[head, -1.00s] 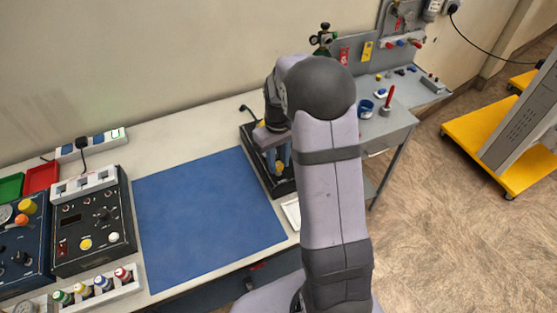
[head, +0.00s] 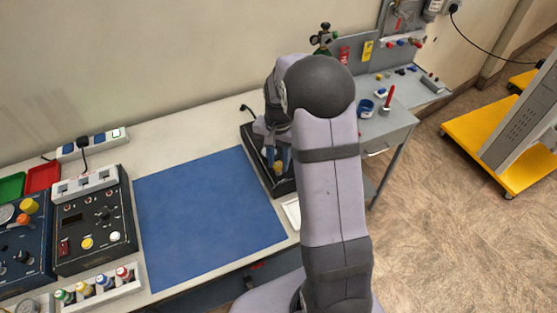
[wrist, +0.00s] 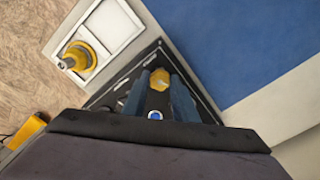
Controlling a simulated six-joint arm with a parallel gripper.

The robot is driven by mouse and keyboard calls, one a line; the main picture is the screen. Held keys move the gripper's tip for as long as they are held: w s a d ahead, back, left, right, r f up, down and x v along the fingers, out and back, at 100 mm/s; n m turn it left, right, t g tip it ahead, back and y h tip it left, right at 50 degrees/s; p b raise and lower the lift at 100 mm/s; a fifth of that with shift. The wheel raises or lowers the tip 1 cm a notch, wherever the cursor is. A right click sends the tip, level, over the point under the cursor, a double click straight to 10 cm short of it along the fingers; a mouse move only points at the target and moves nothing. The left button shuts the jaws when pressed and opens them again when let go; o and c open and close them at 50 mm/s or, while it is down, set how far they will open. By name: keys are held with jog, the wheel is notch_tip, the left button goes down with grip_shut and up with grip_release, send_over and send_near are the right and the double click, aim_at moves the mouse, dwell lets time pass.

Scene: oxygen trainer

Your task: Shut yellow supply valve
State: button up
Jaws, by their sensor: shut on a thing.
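The yellow supply valve knob (wrist: 160,79) sits on a black panel (wrist: 205,102) in the wrist view, between the two blue fingers of my gripper (wrist: 162,88). In the head view, the knob (head: 278,167) shows low between the fingertips of my gripper (head: 277,162), which points down at the panel (head: 252,143). My gripper is shut on the knob. Much of the panel is hidden by my gripper and arm. A small blue-centred round part (wrist: 155,115) shows between the fingers, nearer the wrist.
A white tray (wrist: 128,15) beside the panel holds a separate yellow part (wrist: 80,56). A blue mat (head: 205,215) lies clear to the left. Another control box (head: 90,225) stands farther left. A grey side bench (head: 410,95) with small tools is at the right.

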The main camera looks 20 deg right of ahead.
aim_at(279, 165)
jog(key=m, duration=0.5)
jog(key=shift+w, duration=0.15)
jog(key=shift+m, duration=0.4)
jog(key=o, duration=1)
jog(key=shift+o, duration=0.2)
jog(key=shift+r+b, duration=1.05)
jog(key=shift+r, duration=2.65)
